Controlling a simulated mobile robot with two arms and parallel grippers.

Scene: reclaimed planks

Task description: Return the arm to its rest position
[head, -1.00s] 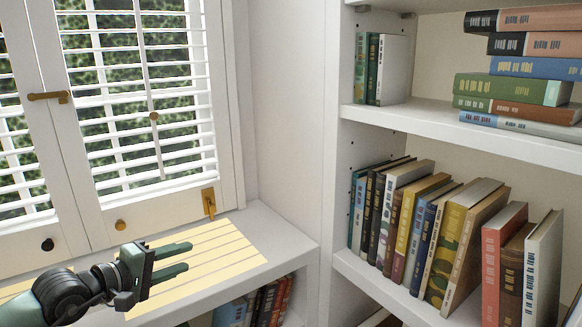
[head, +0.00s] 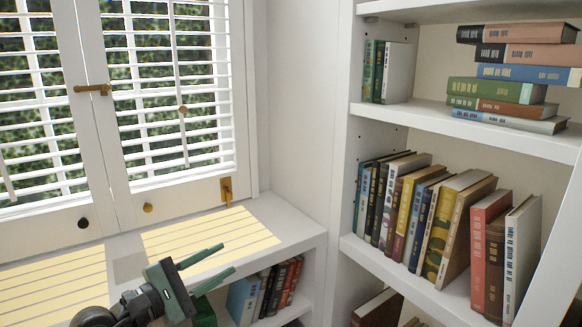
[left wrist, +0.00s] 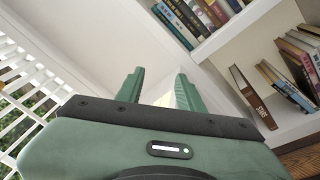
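My left gripper (head: 213,262) shows at the lower left of the head view, above the white window-seat top (head: 285,226). Its two green fingers are parted and point right, with nothing between them. In the left wrist view the same two fingers (left wrist: 160,90) stand apart and empty, with a white surface beyond them. My right gripper is in neither view.
White shutters (head: 165,90) with a brass latch stand behind the seat. A bookcase (head: 470,135) on the right holds upright books (head: 400,205) and a stack of books (head: 515,80). More books (head: 265,290) stand in the cubby below the seat top.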

